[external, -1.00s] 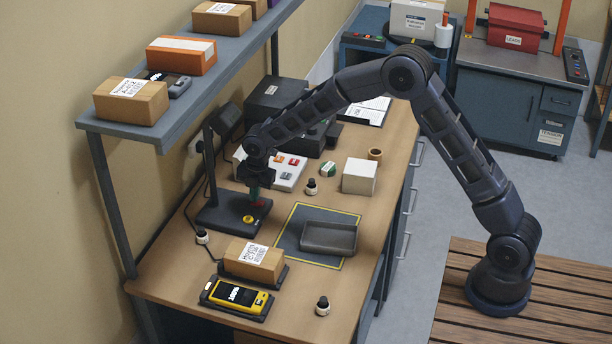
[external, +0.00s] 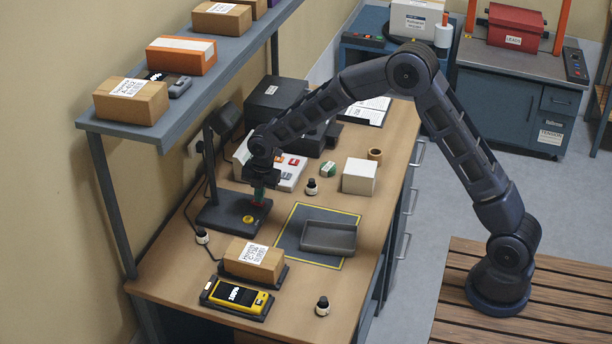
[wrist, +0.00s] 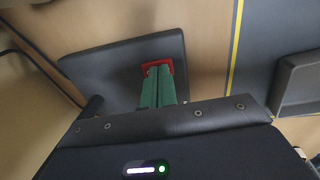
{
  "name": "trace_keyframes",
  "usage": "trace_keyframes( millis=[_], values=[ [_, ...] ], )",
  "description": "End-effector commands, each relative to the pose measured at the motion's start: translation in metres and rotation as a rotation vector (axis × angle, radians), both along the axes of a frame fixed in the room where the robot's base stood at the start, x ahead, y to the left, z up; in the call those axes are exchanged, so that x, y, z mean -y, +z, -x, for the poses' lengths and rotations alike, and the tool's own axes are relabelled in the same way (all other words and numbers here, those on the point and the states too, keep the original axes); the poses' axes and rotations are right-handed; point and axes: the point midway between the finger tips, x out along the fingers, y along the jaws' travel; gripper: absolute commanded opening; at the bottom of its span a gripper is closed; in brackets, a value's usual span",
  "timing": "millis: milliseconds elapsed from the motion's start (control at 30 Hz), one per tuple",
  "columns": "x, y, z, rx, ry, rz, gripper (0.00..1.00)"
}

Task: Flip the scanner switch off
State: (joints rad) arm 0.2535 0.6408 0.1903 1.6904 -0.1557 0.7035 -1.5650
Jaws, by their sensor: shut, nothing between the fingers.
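The scanner stand has a dark flat base (external: 222,216), a post and a head (external: 225,118) on the bench. A round yellow mark or button (external: 249,219) sits on the base. My gripper (external: 259,201) points down over the base's right side, with its green fingers shut and empty. In the wrist view the fingers (wrist: 158,80) reach over the dark base (wrist: 105,75). A red part (wrist: 157,67) shows right at their tips; whether it is the switch, and whether they touch it, I cannot tell.
A grey tray (external: 329,238) lies on the yellow-edged mat (external: 290,241) to the right. A labelled carton (external: 254,263) and a yellow handheld device (external: 237,296) are at the front. A white block (external: 360,176) and small bottles stand nearby. The shelf (external: 169,138) overhangs the left.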

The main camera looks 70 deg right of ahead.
Motion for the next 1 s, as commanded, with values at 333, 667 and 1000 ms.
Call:
trace_keyframes(
  millis=[333, 667, 1000],
  values=[
    [0.0, 0.049, 0.005, 0.003, 0.0, 0.001, 0.0],
    [0.0, 0.111, 0.013, 0.002, 0.0, 0.0, 0.0],
    [0.0, 0.137, 0.017, 0.001, 0.0, 0.0, 0.0]
  ],
)
